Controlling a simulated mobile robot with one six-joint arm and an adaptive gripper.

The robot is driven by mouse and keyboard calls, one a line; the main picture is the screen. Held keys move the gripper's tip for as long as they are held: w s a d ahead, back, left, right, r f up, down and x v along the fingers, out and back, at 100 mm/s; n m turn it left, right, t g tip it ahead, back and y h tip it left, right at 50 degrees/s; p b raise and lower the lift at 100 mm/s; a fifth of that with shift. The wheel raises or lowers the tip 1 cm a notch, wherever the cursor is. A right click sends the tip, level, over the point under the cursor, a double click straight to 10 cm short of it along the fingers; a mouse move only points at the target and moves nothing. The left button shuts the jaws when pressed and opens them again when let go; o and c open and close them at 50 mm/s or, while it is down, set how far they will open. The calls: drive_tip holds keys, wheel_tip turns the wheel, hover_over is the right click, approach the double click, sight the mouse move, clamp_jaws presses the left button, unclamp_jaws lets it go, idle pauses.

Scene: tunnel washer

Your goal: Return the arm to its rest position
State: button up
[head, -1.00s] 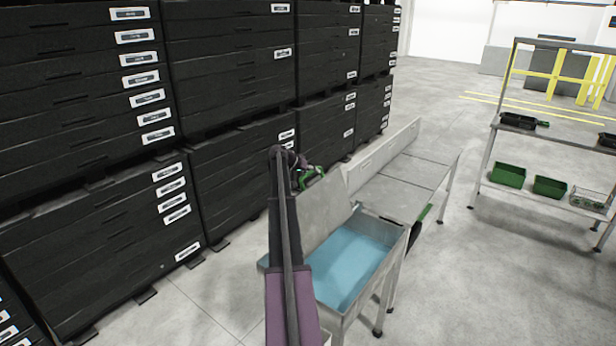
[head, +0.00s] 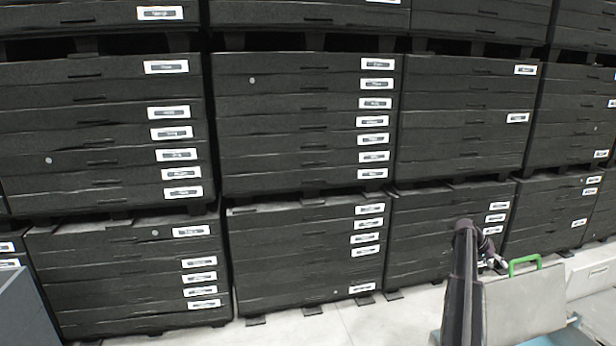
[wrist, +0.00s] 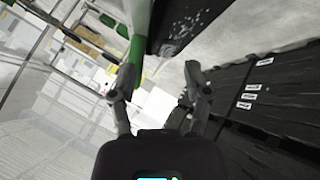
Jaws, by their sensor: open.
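My arm (head: 462,290) reaches up at the lower right of the head view. My gripper (head: 494,262) is at its far end, small and partly hidden by the arm, close to a green handle (head: 525,262) at the top of a grey lid panel (head: 525,302). In the wrist view my gripper (wrist: 160,82) shows two fingers spread apart with nothing between them. A green bar (wrist: 138,48) runs close to the left finger in that view; I cannot tell whether they touch.
Stacks of black labelled crates (head: 305,125) fill the back. A blue-lined tank (head: 545,339) is cut off at the lower right beside the panel. A grey bench edge (head: 592,275) lies right of it. Bare floor (head: 345,322) shows in front of the crates.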

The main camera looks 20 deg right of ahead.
drive_tip(key=w+a+f+n+t+y+b, duration=0.1)
drive_tip(key=w+a+f+n, duration=0.15)
drive_tip(key=a, duration=1.15)
drive_tip(key=w+a+f+n+t+y+b, duration=0.1)
drive_tip(key=w+a+f+n+t+b, duration=0.2)
drive_tip(key=a, duration=1.1)
drive_tip(key=w+a+f+n+y, duration=0.1)
drive_tip(key=w+a+f+n, duration=0.2)
drive_tip(key=a, duration=1.1)
drive_tip(key=s+a+f+n+y+b, duration=0.1)
drive_tip(key=s+a, duration=0.3)
drive_tip(key=a, duration=0.8)
drive_tip(key=s+a+f+n+y+b, duration=0.1)
drive_tip(key=s+a+f+n+y, duration=0.1)
drive_tip(key=a, duration=1.1)
drive_tip(key=s+a+f+n+y+b, duration=0.1)
drive_tip(key=s+a, duration=0.5)
drive_tip(key=a, duration=0.6)
drive_tip(key=shift+a+f+n+t+y+b, duration=0.45)
drive_tip(key=shift+f+n, duration=0.25)
drive_tip(key=shift+n, duration=0.55)
drive_tip(key=shift+d, duration=0.3)
